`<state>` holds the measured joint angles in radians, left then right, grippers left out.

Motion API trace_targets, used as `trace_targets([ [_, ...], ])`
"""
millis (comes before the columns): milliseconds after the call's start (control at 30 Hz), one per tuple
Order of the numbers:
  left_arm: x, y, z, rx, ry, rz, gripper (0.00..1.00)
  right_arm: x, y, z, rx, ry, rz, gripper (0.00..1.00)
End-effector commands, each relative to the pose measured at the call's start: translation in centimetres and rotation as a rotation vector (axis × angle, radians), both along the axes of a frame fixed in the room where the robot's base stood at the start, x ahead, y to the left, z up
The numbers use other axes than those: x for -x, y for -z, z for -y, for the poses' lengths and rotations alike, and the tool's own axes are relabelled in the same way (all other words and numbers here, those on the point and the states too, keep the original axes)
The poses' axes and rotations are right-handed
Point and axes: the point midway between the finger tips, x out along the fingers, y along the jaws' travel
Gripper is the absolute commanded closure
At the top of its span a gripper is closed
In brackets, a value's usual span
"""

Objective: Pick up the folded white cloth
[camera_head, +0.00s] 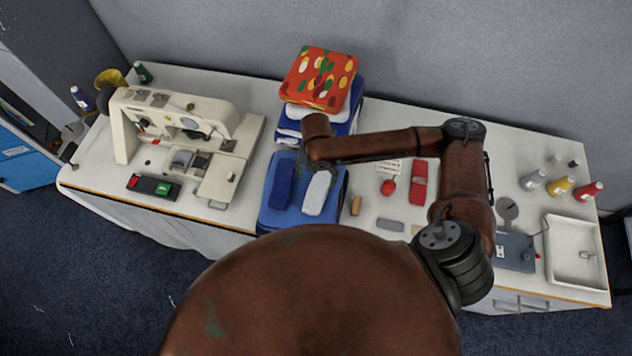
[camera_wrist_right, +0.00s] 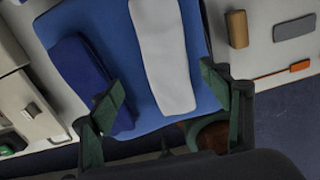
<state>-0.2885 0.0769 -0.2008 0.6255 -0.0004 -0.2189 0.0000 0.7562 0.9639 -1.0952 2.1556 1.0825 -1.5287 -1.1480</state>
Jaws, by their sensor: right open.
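The folded white cloth (camera_head: 317,193) is a narrow, rounded strip lying on a larger blue folded cloth (camera_head: 298,222). A folded navy cloth (camera_head: 283,181) lies to its left on the same blue cloth. In the right wrist view the white cloth (camera_wrist_right: 163,50) runs down the middle, with the navy cloth (camera_wrist_right: 85,75) on its left. My right gripper (camera_wrist_right: 160,95) is open and empty. Its fingers show either side of the white cloth's lower end, without visible contact. In the head view its fingers are hidden by my wrist. My left gripper is not in view.
A cream sewing machine (camera_head: 170,130) stands to the left. Behind are stacked cloths with a red patterned one (camera_head: 320,78) on top. To the right lie a tan block (camera_head: 356,205), a red stapler-like item (camera_head: 418,183) and a white tray (camera_head: 575,250). A grey wall closes the back.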

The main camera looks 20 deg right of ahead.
Motion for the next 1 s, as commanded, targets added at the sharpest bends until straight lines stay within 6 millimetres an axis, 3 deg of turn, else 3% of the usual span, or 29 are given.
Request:
trace_targets([
  [267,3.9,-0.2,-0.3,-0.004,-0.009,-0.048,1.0,0.6,3.3,0.8,0.002,0.019,-0.005,0.29],
  [367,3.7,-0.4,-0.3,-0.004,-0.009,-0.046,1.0,0.6,4.8,0.8,0.002,0.019,-0.003,0.29],
  [500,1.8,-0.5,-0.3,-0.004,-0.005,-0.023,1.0,0.6,6.2,0.8,0.003,0.017,-0.001,0.29],
  [667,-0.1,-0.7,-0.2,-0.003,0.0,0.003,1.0,0.5,6.4,0.7,0.003,0.015,0.0,0.29],
  [767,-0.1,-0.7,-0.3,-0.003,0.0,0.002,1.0,0.5,6.4,0.7,0.003,0.014,0.0,0.29],
  [1000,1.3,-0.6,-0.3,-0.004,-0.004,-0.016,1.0,0.5,6.4,0.6,0.003,0.013,0.0,0.45],
])
